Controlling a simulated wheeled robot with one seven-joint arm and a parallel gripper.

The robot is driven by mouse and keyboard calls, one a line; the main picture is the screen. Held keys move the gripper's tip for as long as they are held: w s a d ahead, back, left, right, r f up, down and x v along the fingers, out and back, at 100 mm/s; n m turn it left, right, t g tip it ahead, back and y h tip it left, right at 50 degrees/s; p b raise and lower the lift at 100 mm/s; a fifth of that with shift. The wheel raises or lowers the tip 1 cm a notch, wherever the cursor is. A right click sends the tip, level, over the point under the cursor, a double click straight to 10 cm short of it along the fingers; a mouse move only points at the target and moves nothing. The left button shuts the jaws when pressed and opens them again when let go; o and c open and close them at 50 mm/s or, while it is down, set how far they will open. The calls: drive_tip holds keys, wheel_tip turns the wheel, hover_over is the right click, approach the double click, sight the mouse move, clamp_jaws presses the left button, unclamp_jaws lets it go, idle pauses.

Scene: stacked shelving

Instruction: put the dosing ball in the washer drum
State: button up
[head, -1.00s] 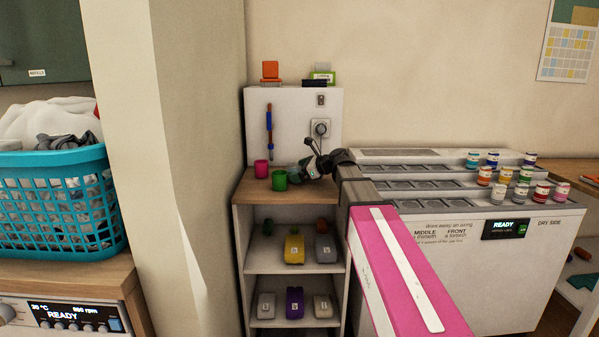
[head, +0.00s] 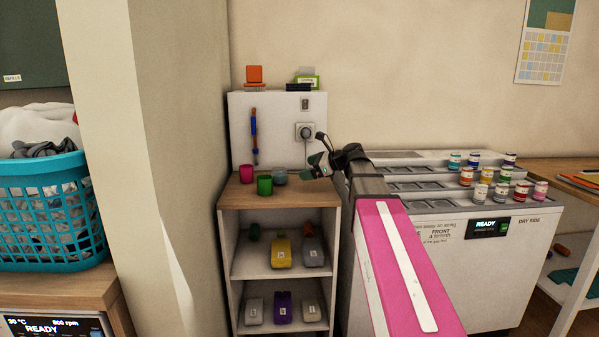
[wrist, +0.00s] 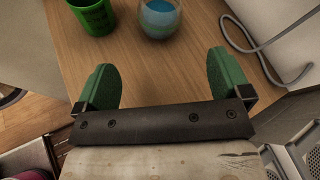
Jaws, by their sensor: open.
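The likely dosing ball, a clear round vessel with blue contents (head: 279,175), stands on the wooden cabinet top beside a green cup (head: 264,185). In the wrist view the clear vessel (wrist: 160,16) is cut by the top edge, ahead of the gap between my fingers. My gripper (head: 314,165) is over the right part of the cabinet top, just right of the vessel. In the wrist view my gripper (wrist: 160,70) is open with green fingers apart and nothing between them. The washer's control panel (head: 42,326) reads READY at lower left; its drum is out of view.
A pink cup (head: 245,174) stands left of the green cup, which also shows in the wrist view (wrist: 93,14). A cable (wrist: 255,45) lies at right there. A wall column (head: 170,150) separates the cabinet from the blue laundry basket (head: 50,215). Small jars line the white machine (head: 440,280).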

sight(277, 174)
drive_tip(key=shift+o, duration=0.3)
drive_tip(key=shift+s+d+r, duration=0.15)
drive_tip(key=shift+d, duration=0.15)
drive_tip(key=shift+a+r, duration=0.1)
drive_tip(key=w+a+r+g+h, duration=0.1)
drive_tip(key=a+h, duration=0.1)
drive_tip(key=a, duration=0.1)
drive_tip(key=w+a+r+m+g+h, duration=0.1)
drive_tip(key=w+a+g+h, duration=0.1)
drive_tip(key=h, duration=0.1)
drive_tip(key=w+a+r+m+g+h, duration=0.1)
drive_tip(key=w+a+r+h, duration=0.1)
drive_tip(key=a+h, duration=0.1)
drive_tip(key=shift+a+g, duration=0.3)
drive_tip(key=shift+g, duration=0.1)
drive_tip(key=x, duration=1)
drive_tip(key=shift+w+a, duration=0.1)
drive_tip(key=shift+r, duration=0.1)
drive_tip(key=c, duration=1.1)
drive_tip(key=shift+r, duration=0.1)
